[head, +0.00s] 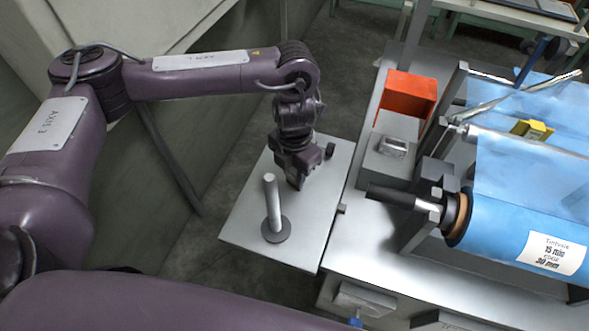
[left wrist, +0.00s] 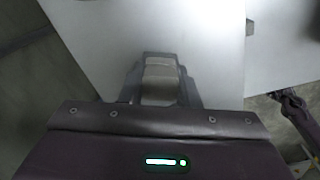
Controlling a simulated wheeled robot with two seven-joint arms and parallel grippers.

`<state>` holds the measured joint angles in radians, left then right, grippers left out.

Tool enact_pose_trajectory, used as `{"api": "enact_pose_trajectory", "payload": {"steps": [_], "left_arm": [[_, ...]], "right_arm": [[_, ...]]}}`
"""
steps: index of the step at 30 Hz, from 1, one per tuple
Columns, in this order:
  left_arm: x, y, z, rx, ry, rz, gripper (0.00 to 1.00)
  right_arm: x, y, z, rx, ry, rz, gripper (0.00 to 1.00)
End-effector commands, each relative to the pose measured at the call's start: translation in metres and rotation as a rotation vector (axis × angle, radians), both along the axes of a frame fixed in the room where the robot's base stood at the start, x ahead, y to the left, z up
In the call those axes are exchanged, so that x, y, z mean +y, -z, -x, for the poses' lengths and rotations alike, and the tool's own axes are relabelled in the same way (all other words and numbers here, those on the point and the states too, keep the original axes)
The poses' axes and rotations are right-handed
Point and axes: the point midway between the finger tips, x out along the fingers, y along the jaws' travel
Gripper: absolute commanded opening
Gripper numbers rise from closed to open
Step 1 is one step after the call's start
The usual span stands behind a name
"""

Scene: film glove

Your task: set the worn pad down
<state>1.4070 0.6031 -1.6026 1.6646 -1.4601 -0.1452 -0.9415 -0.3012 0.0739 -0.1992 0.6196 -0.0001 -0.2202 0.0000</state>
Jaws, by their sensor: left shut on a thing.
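My left gripper (head: 296,182) is low over the pale grey side plate (head: 318,237), pointing down, behind and to the right of an upright grey post. In the left wrist view its fingers are shut on a small beige-grey block (left wrist: 160,72), which I take to be the worn pad. My right gripper does not show in the head view.
The grey post (head: 272,205) stands on a round foot on the plate. To the right are an orange box (head: 407,97), a grey block with a metal handle (head: 392,148) and a blue film roll (head: 515,205). The plate's front is clear.

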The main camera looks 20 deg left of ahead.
Motion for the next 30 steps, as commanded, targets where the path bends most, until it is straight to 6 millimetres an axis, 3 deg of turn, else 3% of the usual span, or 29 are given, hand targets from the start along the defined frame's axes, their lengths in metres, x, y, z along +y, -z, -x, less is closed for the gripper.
{"api": "enact_pose_trajectory", "payload": {"steps": [9,10,15,23,26,30], "left_arm": [[0.0,0.004,0.0,-0.001,0.0,0.0,0.05],[0.0,0.003,0.0,-0.001,0.0,0.0,0.31],[0.0,0.003,0.0,0.0,0.0,0.0,0.51],[0.0,0.001,0.0,-0.001,0.0,0.0,0.51],[0.0,-0.006,-0.001,-0.003,0.001,0.0,0.51],[0.0,-0.03,-0.002,-0.008,0.003,-0.001,0.51]], "right_arm": [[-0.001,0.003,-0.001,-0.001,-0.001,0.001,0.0],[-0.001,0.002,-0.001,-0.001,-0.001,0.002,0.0],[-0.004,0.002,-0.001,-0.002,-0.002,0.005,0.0],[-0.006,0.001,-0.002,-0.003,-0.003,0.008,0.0],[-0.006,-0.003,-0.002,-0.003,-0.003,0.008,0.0],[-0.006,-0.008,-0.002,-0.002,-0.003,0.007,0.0]]}}
